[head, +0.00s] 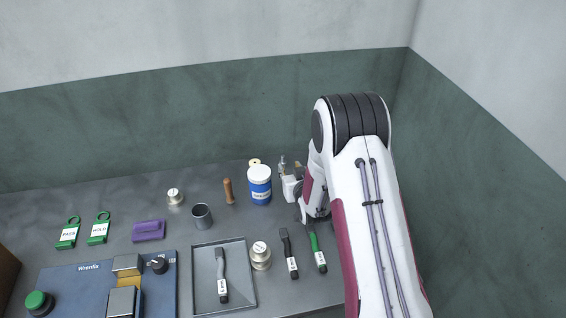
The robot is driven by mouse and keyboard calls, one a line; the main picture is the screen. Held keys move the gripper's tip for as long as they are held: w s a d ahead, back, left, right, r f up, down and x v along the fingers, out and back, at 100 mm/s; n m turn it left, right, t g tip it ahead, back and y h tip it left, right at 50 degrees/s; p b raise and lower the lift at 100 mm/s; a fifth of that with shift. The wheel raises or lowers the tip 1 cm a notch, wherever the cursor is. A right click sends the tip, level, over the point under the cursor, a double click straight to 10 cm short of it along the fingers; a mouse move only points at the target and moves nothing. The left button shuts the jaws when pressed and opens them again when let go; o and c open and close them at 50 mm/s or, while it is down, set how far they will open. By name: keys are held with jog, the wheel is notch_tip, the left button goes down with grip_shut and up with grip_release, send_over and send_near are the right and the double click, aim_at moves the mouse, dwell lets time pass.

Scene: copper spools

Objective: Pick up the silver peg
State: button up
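My gripper (291,178) is at the back right of the bench, beside the blue-and-white jar (260,186). It is small in the head view and partly covered by my own arm, so its fingers cannot be read clearly. Small silvery shapes (283,162) show at its far end; I cannot tell whether they are the silver peg or parts of the gripper. No other clear silver peg shows. A copper-brown peg (229,191) stands upright left of the jar.
A grey cup (202,218), two silver knobbed weights (175,198) (260,256), a purple block (149,231) and green tags (99,229) stand left of my arm. A grey tray (248,296) holds a brush. Two more brushes (288,254) (317,249) lie near my arm. A blue fixture (68,285) fills the front left.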

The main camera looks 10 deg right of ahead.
aim_at(283, 158)
jog(key=shift+w, duration=0.1)
dwell(0.3)
jog(key=shift+x, duration=3.3)
jog(key=shift+w+f, duration=0.1)
jog(key=shift+x, duration=2.5)
grip_shut()
